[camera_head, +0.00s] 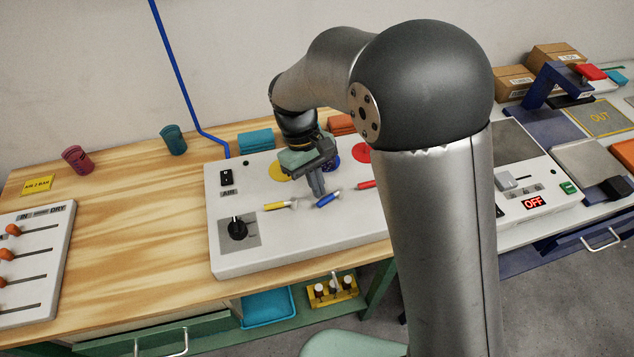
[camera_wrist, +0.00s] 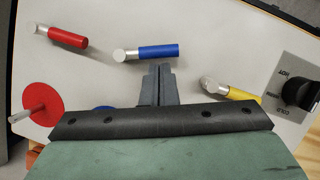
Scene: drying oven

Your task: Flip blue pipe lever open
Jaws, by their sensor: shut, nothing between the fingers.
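The blue lever (camera_head: 328,199) is on the white panel (camera_head: 300,259), between the yellow lever (camera_head: 279,205) and the red lever (camera_head: 371,183). In the wrist view the blue lever (camera_wrist: 157,51) has a blue grip and a metal pivot at its left end. My gripper (camera_head: 319,191) points down at the panel, its fingers shut and empty. In the wrist view the fingertips (camera_wrist: 158,70) lie beside the blue grip; I cannot tell whether they touch it. A blue disc (camera_head: 332,162) behind the levers is partly hidden by my gripper.
A yellow disc (camera_head: 279,172) and a red disc (camera_head: 362,152) stand behind the levers. A black knob (camera_head: 237,228) is on the panel's left. My arm hides the panel's right end.

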